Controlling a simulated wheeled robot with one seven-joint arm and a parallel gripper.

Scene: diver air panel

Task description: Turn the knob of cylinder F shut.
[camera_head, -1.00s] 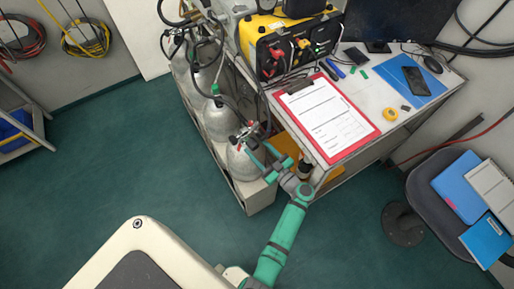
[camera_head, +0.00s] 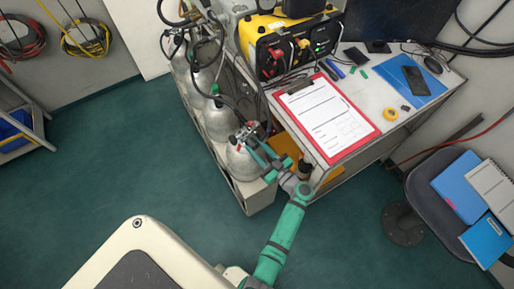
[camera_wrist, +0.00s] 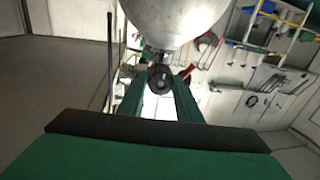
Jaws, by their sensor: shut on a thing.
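A row of silver cylinders stands in a pale rack; the nearest one (camera_head: 242,162) has a metal valve (camera_head: 246,132) with red parts on top. I cannot read a letter on it. My gripper (camera_head: 256,147) is at this valve, coming from the lower right. In the wrist view, the two green fingers of my gripper (camera_wrist: 160,90) are shut on a dark round knob (camera_wrist: 160,77), one on each side. The silver cylinder body (camera_wrist: 180,18) fills the top of that view. The knob's turn position cannot be told.
A desk with a red clipboard (camera_head: 327,118) and a yellow-black panel box (camera_head: 288,45) stands close to the right of the cylinders. Dark hoses (camera_head: 238,95) run between them. A chair (camera_head: 425,185) is at the right. The green floor to the left is clear.

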